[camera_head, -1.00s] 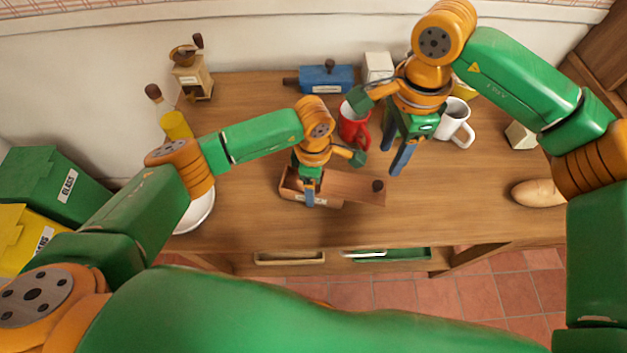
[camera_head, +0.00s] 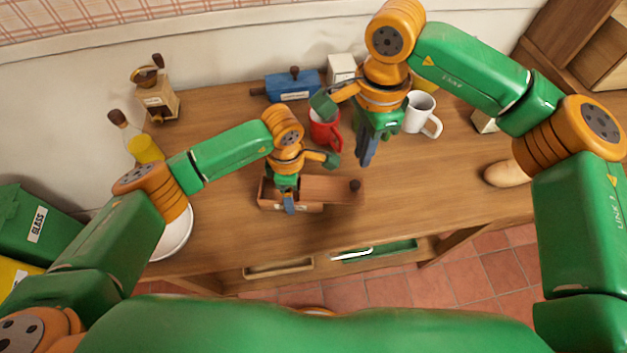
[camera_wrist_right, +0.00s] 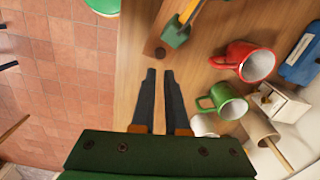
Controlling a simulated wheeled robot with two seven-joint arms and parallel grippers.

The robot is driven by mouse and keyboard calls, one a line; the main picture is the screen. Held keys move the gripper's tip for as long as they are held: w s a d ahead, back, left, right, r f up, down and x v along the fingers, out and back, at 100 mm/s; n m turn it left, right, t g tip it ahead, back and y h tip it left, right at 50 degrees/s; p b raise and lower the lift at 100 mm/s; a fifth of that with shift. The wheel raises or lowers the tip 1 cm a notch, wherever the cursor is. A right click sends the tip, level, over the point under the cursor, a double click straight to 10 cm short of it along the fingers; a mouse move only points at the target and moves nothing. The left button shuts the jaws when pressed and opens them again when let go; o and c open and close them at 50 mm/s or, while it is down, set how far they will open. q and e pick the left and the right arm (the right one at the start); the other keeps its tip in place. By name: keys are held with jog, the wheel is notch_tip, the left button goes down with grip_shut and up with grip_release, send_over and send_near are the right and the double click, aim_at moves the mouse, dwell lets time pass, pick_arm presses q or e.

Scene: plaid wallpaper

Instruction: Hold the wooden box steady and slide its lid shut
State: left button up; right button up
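The wooden box (camera_head: 268,192) stands near the table's front edge. Its lid (camera_head: 325,188) sticks out to the right, with a dark knob (camera_head: 354,185) at its far right end; part of the box lies open under my left gripper. My left gripper (camera_head: 289,203) is over the box with a finger down against the front wall, seemingly clamping it; the other finger is hidden. My right gripper (camera_head: 366,161) is empty above the table, just behind and right of the knob. The right wrist view shows its fingers (camera_wrist_right: 159,72) with a narrow gap, and the knob (camera_wrist_right: 160,52) beyond their tips.
A red mug (camera_head: 324,132) stands behind the lid and a white mug (camera_head: 421,114) to the right. A green mug (camera_wrist_right: 228,102) shows in the right wrist view. A blue box (camera_head: 292,87) and a grinder (camera_head: 158,100) stand at the back. Table front right of the lid is clear.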

jog(key=shift+w+d, duration=0.1)
jog(key=shift+d, duration=0.1)
grip_shut()
pick_arm(q)
jog(key=shift+a, duration=0.15)
jog(key=shift+d, duration=0.35)
pick_arm(e)
jog(key=w+d+f+m+g+y, duration=0.1)
jog(key=w+d+f+m+y, duration=0.1)
jog(key=d+y, duration=0.9)
pick_arm(q)
jog(key=shift+a, duration=0.2)
pick_arm(e)
jog(key=s+a+f+h, duration=0.1)
jog(key=a+f+h, duration=0.2)
jog(key=a+f, duration=0.4)
jog(key=shift+s+a+f, duration=0.3)
